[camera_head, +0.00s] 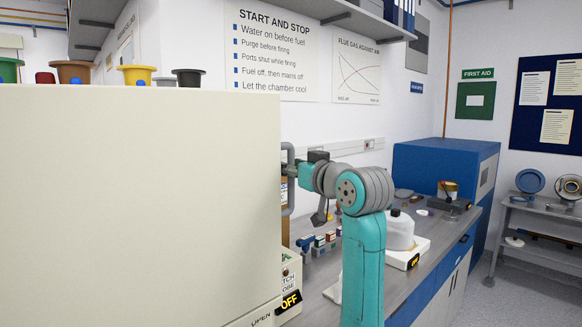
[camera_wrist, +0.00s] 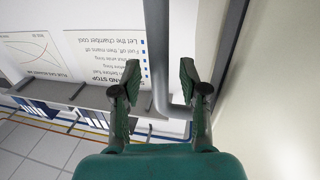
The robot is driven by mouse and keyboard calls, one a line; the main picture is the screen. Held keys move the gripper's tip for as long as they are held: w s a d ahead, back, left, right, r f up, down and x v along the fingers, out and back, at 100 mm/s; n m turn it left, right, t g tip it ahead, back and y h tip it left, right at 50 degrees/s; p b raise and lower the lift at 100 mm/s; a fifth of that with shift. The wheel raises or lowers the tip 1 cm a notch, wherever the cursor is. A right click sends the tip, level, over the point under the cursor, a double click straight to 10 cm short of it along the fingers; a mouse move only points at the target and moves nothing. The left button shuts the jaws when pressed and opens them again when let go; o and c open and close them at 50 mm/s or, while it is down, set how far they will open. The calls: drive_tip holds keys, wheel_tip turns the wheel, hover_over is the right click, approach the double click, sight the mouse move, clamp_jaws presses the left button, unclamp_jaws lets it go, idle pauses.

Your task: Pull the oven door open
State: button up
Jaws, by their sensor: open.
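The oven is a large cream box (camera_head: 140,200) filling the left of the head view. A grey bar handle (camera_head: 288,152) stands at its right edge. In the wrist view the handle (camera_wrist: 159,45) runs down the picture and bends right near its lower end. The cream oven surface (camera_wrist: 275,110) is at the right there. My gripper (camera_wrist: 160,70) is open, with one dark green finger on each side of the bar. Contact is not clear. In the head view my gripper (camera_head: 293,170) is at the handle, its fingertips partly hidden.
Several coloured pots, such as a yellow one (camera_head: 137,75), stand on top of the oven. An OFF sign (camera_head: 290,301) is low beside it. A grey counter (camera_head: 425,235) with small items and a white device (camera_head: 400,235) lies behind my arm. A blue cabinet (camera_head: 440,165) stands beyond.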

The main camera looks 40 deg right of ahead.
drive_tip(key=shift+w+d, duration=0.1)
drive_tip(key=shift+w, duration=0.3)
drive_tip(key=shift+c, duration=0.2)
clamp_jaws()
drive_tip(key=shift+s, duration=0.1)
